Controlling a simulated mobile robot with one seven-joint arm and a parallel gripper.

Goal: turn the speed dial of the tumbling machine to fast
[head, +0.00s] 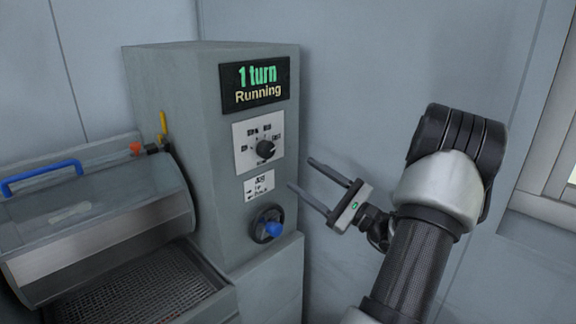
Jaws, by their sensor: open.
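The tumbling machine's grey control cabinet (205,150) stands left of centre. The speed dial (265,149) is a black knob on a white plate with small marks around it, too small to read for certain. The display (255,84) above reads "1 turn" and "Running". My gripper (300,174) is open and empty, its two fingers pointing left toward the cabinet. In the picture it is to the right of and a little below the dial, apart from it.
A blue knob (272,229) sits below the dial, under a small label plate (259,186). The drum (110,235) with a blue handle (42,177) is at left, above a mesh tray (140,292). A yellow lever (163,124) is on the cabinet's left side. A window frame (556,165) is at far right.

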